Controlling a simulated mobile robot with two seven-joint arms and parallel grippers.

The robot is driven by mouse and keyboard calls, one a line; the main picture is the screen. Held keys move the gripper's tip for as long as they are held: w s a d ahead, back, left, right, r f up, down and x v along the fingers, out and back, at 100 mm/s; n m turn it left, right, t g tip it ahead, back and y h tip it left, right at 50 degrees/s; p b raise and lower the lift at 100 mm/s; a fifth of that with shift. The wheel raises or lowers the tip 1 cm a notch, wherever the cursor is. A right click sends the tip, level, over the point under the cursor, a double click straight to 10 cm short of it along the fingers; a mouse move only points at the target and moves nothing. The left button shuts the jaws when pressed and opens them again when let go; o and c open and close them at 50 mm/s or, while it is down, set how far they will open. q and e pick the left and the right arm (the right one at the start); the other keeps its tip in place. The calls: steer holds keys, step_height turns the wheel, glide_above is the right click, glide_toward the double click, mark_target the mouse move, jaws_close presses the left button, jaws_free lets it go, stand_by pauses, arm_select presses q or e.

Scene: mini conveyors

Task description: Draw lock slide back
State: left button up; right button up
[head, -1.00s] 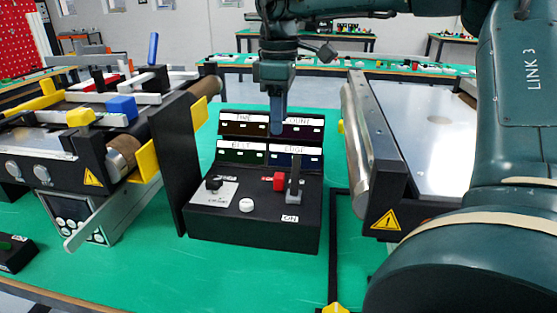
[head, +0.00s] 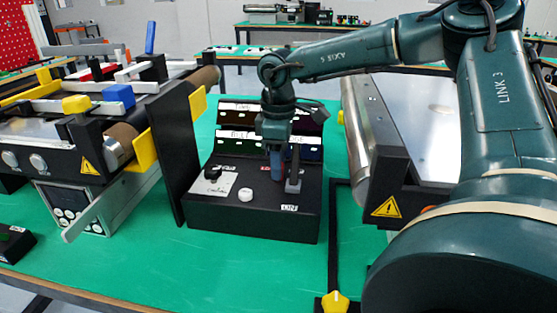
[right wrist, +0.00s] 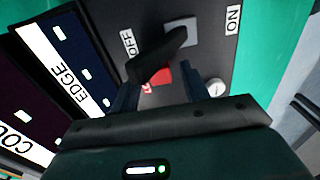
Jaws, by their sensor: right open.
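A black control box (head: 240,228) stands on the green table. The red lock slide shows in the right wrist view (right wrist: 163,76) beside the base of a dark lever (right wrist: 158,56); in the head view my gripper mostly hides it. The lever stands upright in the head view (head: 293,170). OFF and ON labels lie at opposite ends of its travel. My right gripper (head: 277,178) points down at the slide. In the right wrist view its open fingers (right wrist: 160,90) are on either side of the red slide; I cannot tell whether they touch it. My left gripper is not in view.
A white knob (head: 245,194) and a black knob (head: 212,172) sit left of my gripper. Labelled panels (head: 235,145) rise behind it. A conveyor with yellow guards (head: 142,150) stands left, another conveyor with a metal roller (head: 358,140) right.

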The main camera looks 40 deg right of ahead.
steer(key=shift+c, duration=0.2)
jaws_close()
stand_by(0.3)
